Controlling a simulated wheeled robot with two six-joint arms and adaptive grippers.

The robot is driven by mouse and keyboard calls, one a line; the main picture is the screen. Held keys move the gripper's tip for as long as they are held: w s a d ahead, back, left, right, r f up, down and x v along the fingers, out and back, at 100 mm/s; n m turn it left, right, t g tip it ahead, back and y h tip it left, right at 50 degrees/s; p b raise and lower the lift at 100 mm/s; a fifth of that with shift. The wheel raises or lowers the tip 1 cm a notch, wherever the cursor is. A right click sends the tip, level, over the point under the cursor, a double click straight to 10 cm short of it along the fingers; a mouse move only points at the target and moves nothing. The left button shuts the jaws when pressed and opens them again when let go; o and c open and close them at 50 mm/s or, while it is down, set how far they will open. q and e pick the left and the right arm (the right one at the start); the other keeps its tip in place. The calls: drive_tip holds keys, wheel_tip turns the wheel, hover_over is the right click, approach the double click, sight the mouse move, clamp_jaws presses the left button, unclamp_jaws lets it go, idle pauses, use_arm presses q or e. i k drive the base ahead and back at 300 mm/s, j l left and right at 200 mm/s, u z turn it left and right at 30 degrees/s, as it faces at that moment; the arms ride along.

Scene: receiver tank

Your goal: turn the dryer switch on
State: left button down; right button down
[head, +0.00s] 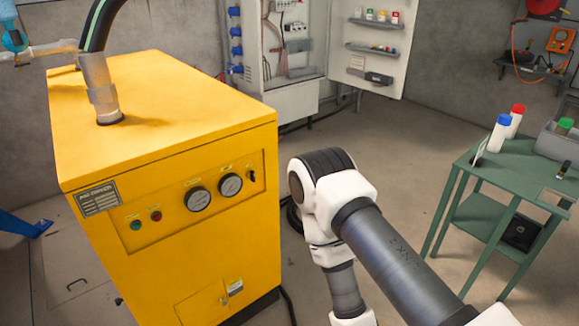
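The dryer is a yellow cabinet (200,255) at the left of the head view, with a label plate reading "air dryer" on its front. Its recessed panel holds a green button (136,225), a red button (156,215) and two round gauges (214,191). A small black switch (252,176) sits at the panel's right end; its exact setting is too small to tell. My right arm stands just right of the dryer, bent downward, and its gripper is below the picture edge. My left arm and gripper are not in view.
A green side table (520,178) with bottles and a grey bin stands at the right. An open electrical cabinet (290,105) stands at the back wall. A thick hose (97,25) rises from the dryer's top. Floor between dryer and table is clear apart from a dark cable.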

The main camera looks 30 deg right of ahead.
sight(251, 175)
drive_tip(key=i+l+z, duration=0.1)
drive_tip(key=z, duration=0.2)
drive_tip(key=i+z, duration=0.35)
drive_tip(key=l+u, duration=0.1)
drive_tip(key=l, duration=0.45)
drive_tip(key=i+l+u, duration=0.1)
drive_tip(key=l, duration=0.4)
